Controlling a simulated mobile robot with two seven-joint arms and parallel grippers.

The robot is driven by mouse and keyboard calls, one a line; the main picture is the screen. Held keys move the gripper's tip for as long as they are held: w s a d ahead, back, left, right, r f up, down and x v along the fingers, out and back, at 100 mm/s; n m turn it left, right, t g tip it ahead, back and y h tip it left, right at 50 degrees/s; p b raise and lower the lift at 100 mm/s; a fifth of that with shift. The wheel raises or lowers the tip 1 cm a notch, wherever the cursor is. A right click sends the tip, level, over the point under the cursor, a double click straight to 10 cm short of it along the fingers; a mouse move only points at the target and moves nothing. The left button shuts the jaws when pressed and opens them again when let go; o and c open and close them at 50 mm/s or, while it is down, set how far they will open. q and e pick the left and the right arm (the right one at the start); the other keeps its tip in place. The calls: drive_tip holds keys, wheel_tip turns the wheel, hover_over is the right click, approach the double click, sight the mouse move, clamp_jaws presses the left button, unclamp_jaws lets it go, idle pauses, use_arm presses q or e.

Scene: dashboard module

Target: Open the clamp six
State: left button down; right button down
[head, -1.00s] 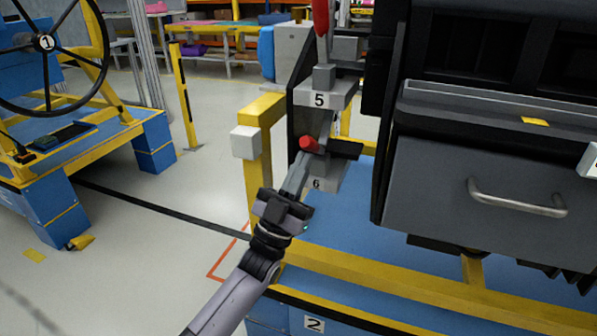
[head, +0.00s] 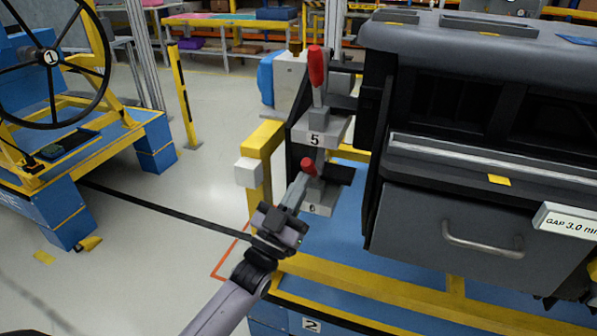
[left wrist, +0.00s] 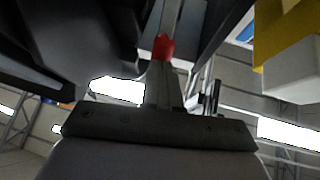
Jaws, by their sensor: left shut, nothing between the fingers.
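Clamp six (head: 318,208) is the lower clamp on the black upright, with its label "6" on a grey block. Its red handle tip (head: 309,167) shows just beyond my left fingers and points toward me. My left gripper (head: 302,183) is shut with nothing between its fingers, and its tips are close to the red tip. In the left wrist view, the red tip (left wrist: 163,47) lies just past the closed fingers (left wrist: 165,82). I cannot tell whether they touch. The gripper hides part of the clamp. My right gripper is not in view.
Clamp five (head: 316,138), with an upright red handle (head: 316,66), stands directly above. A yellow post with a white block (head: 248,172) is close on the left. The dark dashboard module (head: 420,215) is close on the right.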

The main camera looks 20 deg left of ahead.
sight(311, 170)
use_arm(q)
drive_tip(key=r+p, duration=0.1)
drive_tip(key=p, duration=0.1)
drive_tip(key=w+r+g+y+p, duration=0.1)
drive_tip(key=p, duration=0.1)
drive_tip(key=shift+n+g, duration=0.3)
drive_tip(key=shift+n, duration=0.1)
drive_tip(key=shift+w+r+p, duration=0.1)
drive_tip(key=shift+w+p, duration=0.15)
drive_tip(key=shift+p, duration=0.1)
drive_tip(key=shift+r, duration=0.2)
